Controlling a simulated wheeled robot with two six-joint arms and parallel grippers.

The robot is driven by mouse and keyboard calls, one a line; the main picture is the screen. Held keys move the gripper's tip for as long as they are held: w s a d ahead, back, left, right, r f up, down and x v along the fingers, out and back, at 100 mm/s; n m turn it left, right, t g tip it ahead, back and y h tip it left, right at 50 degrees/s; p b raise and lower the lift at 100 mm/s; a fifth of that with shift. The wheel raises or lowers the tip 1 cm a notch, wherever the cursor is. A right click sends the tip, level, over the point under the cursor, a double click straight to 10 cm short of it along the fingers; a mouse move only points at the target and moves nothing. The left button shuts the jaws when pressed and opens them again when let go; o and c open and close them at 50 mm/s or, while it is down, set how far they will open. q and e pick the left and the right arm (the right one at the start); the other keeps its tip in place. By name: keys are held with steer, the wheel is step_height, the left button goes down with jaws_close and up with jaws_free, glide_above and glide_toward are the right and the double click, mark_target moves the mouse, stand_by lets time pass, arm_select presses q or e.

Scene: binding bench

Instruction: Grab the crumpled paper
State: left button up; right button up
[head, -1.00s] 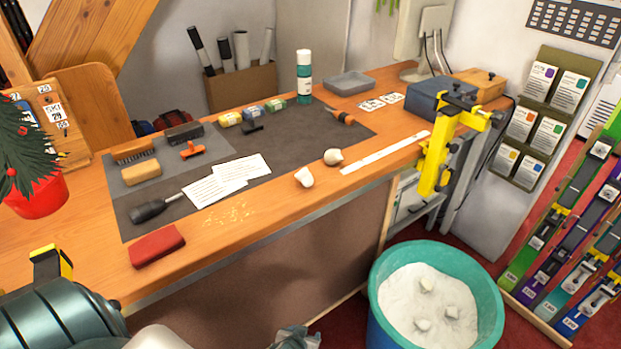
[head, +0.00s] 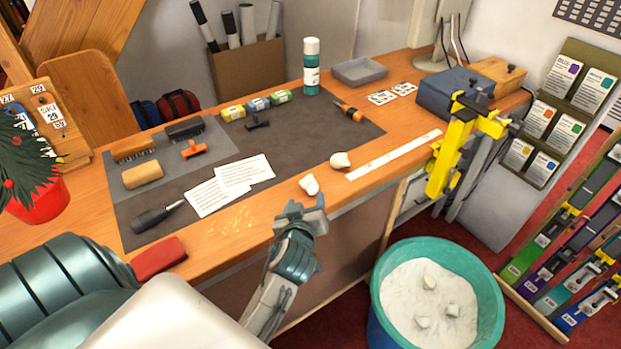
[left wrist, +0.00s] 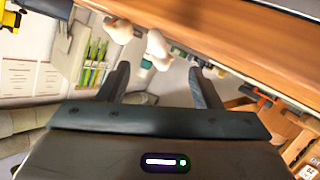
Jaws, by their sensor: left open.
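Two white crumpled paper balls lie on the bench near its front edge in the head view. The nearer paper ball (head: 309,185) is left of the farther paper ball (head: 340,160). My left gripper (head: 307,209) is in front of the bench edge, just below the nearer ball in the picture, and does not appear to hold anything. In the left wrist view its two fingers (left wrist: 160,72) are spread apart with nothing held. Two white lumps, one (left wrist: 157,46) beyond the gap between the fingers, show by the wooden edge. My right gripper is not in view.
A teal bucket (head: 390,318) with white filling and several pale lumps stands on the floor at right. A yellow clamp (head: 447,165) sits on the bench edge.

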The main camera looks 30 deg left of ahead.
mark_target(307, 189)
arm_select(q)
steer(key=shift+w+a+r, duration=0.1)
steer(key=shift+w+a, duration=0.2)
steer(key=shift+w, duration=0.2)
steer(key=shift+r+p, duration=0.1)
steer(key=shift+p, duration=0.25)
steer(key=shift+p+x, duration=0.6)
steer(key=shift+x, duration=0.4)
steer(key=p+x, duration=0.2)
steer(key=x, duration=0.1)
steer(key=shift+w+a, duration=0.15)
steer(key=shift+w, duration=0.05)
steer(key=shift+w+a, duration=0.15)
steer(key=shift+w, duration=0.05)
steer(key=shift+w+f, duration=0.1)
steer(key=shift+f, duration=0.2)
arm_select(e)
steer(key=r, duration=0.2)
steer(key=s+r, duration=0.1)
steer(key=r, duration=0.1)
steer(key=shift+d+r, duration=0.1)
arm_select(q)
steer(key=c, duration=0.7)
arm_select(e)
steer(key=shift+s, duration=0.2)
